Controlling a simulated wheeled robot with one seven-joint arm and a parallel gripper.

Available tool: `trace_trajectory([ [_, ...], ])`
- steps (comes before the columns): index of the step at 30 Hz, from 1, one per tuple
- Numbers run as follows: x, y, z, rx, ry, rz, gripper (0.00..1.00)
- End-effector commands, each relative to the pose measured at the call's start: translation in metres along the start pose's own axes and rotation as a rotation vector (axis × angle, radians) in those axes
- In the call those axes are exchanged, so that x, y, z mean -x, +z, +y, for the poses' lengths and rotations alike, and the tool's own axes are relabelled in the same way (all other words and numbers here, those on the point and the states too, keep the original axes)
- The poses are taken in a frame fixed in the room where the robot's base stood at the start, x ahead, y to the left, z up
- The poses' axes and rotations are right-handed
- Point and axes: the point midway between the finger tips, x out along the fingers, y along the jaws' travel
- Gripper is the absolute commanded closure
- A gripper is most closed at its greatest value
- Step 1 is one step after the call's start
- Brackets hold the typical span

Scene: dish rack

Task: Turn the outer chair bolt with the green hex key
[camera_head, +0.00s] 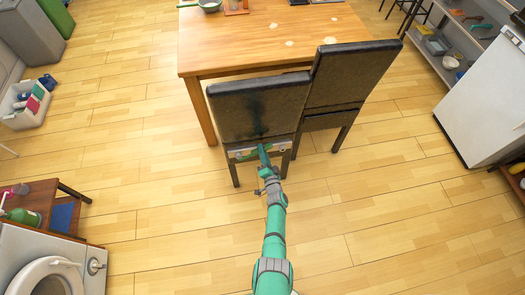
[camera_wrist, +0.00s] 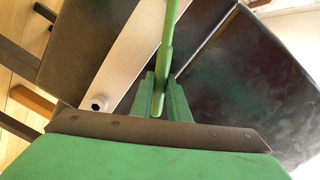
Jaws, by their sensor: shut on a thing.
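My gripper (camera_wrist: 160,97) is shut on the green hex key (camera_wrist: 170,30), whose shaft rises between the two fingers; its working tip is out of view. In the head view my gripper (camera_head: 264,153) is at the back of the nearer chair (camera_head: 262,108), in front of a pale rail (camera_head: 239,154) below the dark backrest. In the wrist view the pale rail (camera_wrist: 128,48) runs diagonally behind the key. A round bolt (camera_wrist: 98,101) shows near the rail's lower end, left of the fingers and apart from them. Whether the key touches any bolt cannot be seen.
A second dark chair (camera_head: 343,75) stands close on the right. A wooden table (camera_head: 230,45) is behind both chairs. A white appliance (camera_head: 480,105) is at right, and a washing machine (camera_head: 50,262) at lower left. The wooden floor (camera_head: 130,150) around the chairs is clear.

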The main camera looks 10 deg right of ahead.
Motion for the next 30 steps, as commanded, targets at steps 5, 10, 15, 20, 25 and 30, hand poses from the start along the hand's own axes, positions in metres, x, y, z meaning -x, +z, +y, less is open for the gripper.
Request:
trace_trajectory([
  [5, 0.0035, -0.0001, -0.0004, 0.001, -0.001, 0.001, 1.00],
  [10, 0.0034, -0.0001, -0.0004, 0.001, -0.001, 0.000, 1.00],
  [15, 0.0057, -0.0001, 0.0000, 0.001, 0.000, 0.001, 1.00],
  [20, 0.0098, 0.0002, 0.0003, 0.003, 0.000, 0.001, 1.00],
  [25, 0.0097, 0.0001, 0.0000, 0.002, 0.000, 0.001, 1.00],
  [30, 0.0111, 0.0003, 0.0002, 0.002, 0.000, 0.001, 1.00],
])
